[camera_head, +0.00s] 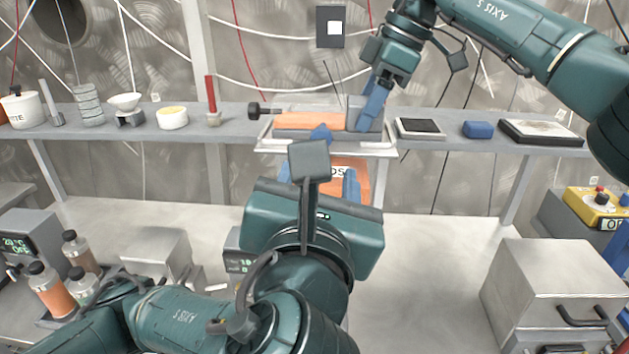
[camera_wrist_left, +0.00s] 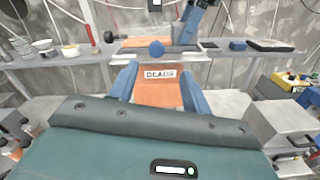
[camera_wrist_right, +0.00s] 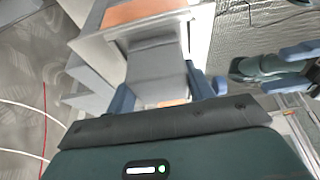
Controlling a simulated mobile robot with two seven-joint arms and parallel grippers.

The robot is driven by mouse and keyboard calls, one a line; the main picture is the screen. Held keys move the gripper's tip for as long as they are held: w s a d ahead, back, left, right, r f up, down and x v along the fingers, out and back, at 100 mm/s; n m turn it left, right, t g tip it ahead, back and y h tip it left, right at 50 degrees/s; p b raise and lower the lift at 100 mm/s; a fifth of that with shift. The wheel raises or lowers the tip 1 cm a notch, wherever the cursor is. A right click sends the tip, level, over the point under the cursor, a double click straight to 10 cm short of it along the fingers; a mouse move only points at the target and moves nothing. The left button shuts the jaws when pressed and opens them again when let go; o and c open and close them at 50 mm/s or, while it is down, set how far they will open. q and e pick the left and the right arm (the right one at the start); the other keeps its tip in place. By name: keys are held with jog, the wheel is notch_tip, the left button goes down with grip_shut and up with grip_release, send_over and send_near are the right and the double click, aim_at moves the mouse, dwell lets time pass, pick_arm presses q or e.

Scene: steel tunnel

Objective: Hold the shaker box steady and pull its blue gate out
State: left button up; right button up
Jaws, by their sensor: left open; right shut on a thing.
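The shaker box (camera_head: 310,121) is a grey box with an orange top on the shelf, on a light tray. A blue knob (camera_head: 321,132), apparently the gate's, shows at its front; the gate's plate is hidden. The knob also shows in the left wrist view (camera_wrist_left: 156,48). My right gripper (camera_head: 369,118) is shut on the grey right end of the box, which fills its fingers in the right wrist view (camera_wrist_right: 158,68). My left gripper (camera_wrist_left: 160,88) is open and empty below and in front of the knob, apart from it.
An orange bin (camera_wrist_left: 160,84) labelled DEADS sits below the box, behind my left fingers. Right are a dark pad (camera_head: 420,128) and a blue block (camera_head: 478,129).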

pick_arm(q)
jog(key=shift+s+a, duration=0.2)
jog(key=shift+s, duration=0.45)
dwell(0.3)
pick_arm(e)
jog(key=o, duration=1.2)
jog(key=shift+c, duration=0.2)
